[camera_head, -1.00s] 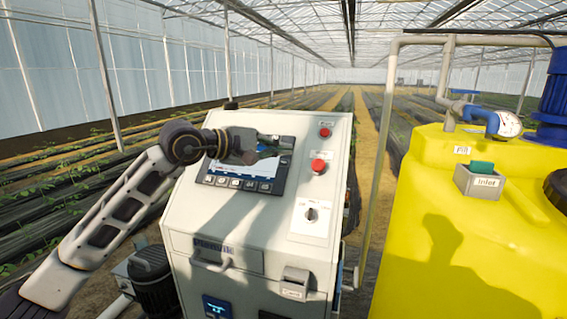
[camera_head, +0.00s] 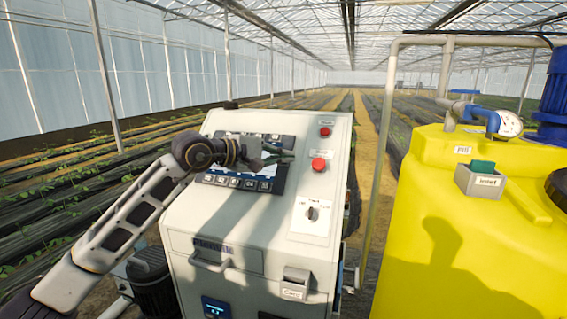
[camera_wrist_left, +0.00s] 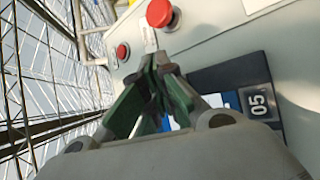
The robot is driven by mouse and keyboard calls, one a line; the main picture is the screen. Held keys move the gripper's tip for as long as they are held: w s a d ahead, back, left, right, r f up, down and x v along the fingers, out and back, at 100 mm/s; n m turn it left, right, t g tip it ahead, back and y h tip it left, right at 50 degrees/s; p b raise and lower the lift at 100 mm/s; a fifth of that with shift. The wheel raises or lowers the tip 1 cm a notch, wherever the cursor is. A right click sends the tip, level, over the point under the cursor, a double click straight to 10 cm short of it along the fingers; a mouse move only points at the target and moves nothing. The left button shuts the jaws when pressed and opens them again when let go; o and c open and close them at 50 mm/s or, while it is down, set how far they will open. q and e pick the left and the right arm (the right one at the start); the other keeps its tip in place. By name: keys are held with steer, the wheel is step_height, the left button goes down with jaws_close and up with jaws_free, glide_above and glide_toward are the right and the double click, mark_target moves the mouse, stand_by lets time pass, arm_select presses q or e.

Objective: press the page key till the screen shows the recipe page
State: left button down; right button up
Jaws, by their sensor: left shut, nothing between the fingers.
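The dark control panel (camera_head: 276,185) is set in the sloping top of the white cabinet. Its screen (camera_head: 243,175) is mostly hidden by my left gripper (camera_head: 280,155), and its page cannot be read. A row of keys (camera_head: 235,183) runs below the screen. My left gripper is shut and empty, over the panel's right part; I cannot tell whether it touches. My right gripper is out of view.
Two red buttons, an upper one (camera_head: 324,131) and a larger one (camera_head: 318,165), sit right of the panel. A rotary switch (camera_head: 311,213) is below them. A yellow tank (camera_head: 430,240) stands right, with a pipe (camera_head: 378,160) between it and the cabinet.

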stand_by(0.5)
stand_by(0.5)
arm_select(q)
steer(key=shift+f, duration=0.15)
steer(key=shift+w+f+b, duration=0.2)
steer(key=shift+w+b, duration=0.05)
steer(key=shift+b, duration=0.15)
steer(key=shift+d, duration=0.1)
stand_by(0.4)
steer(key=shift+w+f+b, duration=0.2)
steer(key=shift+f+b, duration=0.05)
steer(key=shift+b, duration=0.05)
stand_by(0.6)
steer(key=shift+s+r, duration=0.1)
stand_by(0.4)
steer(key=shift+s+r, duration=0.35)
steer(key=shift+r, duration=0.15)
